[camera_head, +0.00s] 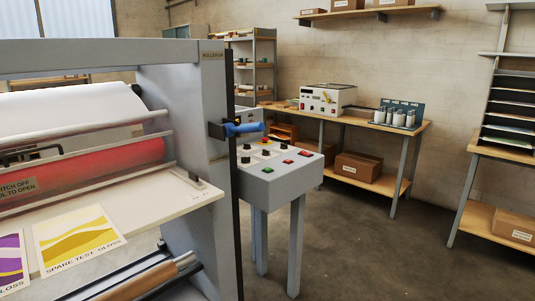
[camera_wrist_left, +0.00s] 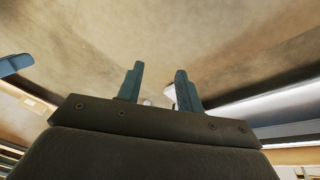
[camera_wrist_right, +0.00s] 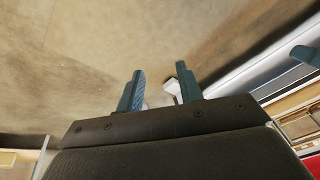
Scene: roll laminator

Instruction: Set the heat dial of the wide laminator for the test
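The wide laminator (camera_head: 185,110) fills the left of the head view. Its grey control console (camera_head: 285,178) stands at its right end on legs. Several black dials sit on white plates on the console top, among them a front one (camera_head: 266,154) and a left one (camera_head: 245,160). Their labels and settings are too small to read, so I cannot tell which is the heat dial. My left gripper (camera_wrist_left: 159,80) and right gripper (camera_wrist_right: 160,80) show only in their own wrist views, each with fingers apart and empty. Neither is in the head view, away from the console.
A blue lever (camera_head: 240,128) sticks out from the laminator's side post beside the console. A green button (camera_head: 267,170) and red buttons (camera_head: 288,161) are on the console. Sample sheets (camera_head: 75,238) lie on the feed table. A workbench (camera_head: 350,121) stands behind; floor at right is clear.

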